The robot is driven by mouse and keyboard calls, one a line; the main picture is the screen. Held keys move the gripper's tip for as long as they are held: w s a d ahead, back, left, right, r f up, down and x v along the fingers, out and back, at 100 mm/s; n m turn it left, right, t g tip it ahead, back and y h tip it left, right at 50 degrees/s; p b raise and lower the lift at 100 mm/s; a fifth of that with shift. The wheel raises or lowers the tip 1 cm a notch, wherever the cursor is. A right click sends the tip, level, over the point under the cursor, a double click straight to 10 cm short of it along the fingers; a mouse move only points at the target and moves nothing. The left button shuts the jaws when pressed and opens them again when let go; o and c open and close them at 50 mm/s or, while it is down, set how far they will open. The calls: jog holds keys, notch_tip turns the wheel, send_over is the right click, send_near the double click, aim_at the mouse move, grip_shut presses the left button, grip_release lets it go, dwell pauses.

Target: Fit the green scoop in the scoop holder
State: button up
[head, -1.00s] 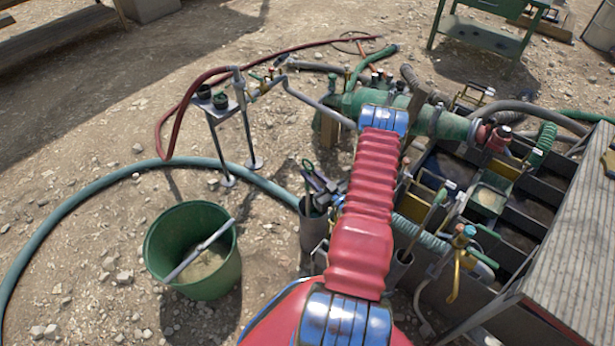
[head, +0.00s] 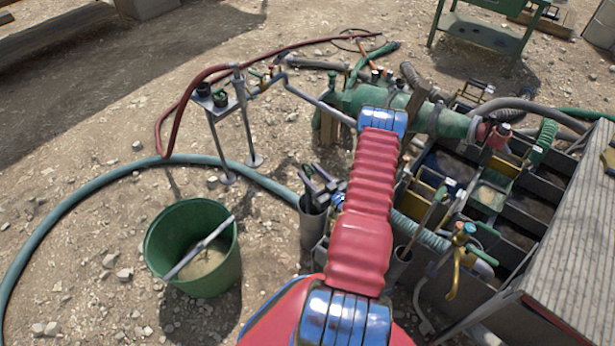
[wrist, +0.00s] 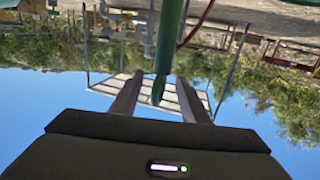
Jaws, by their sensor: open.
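My gripper (head: 314,178) is at the end of my red arm, above a grey cylindrical holder (head: 312,230), which I take for the scoop holder. The wrist view shows the two fingers (wrist: 158,98) apart. A long green handle, likely the green scoop (wrist: 167,45), runs down from the top of that view and its end lies between the fingers. I cannot tell whether it touches either finger. In the head view the scoop is hidden by the gripper, and its seating in the holder cannot be seen.
A green bucket (head: 155,245) with a grey tool across it stands left. A small stand (head: 215,125) with dark cups is behind it. Another grey cylinder (head: 398,266) holds a wooden-handled tool beside the compartmented tank (head: 520,240). A teal hose (head: 75,202) crosses the ground.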

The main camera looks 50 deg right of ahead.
jog(key=shift+f, duration=0.1)
jog(key=shift+s+a, duration=0.1)
jog(key=s+a, duration=0.2)
jog(key=s, duration=1.1)
jog(key=shift+s+a+r, duration=0.15)
jog(key=shift+s+r, duration=0.1)
jog(key=shift+s, duration=0.1)
dwell(0.7)
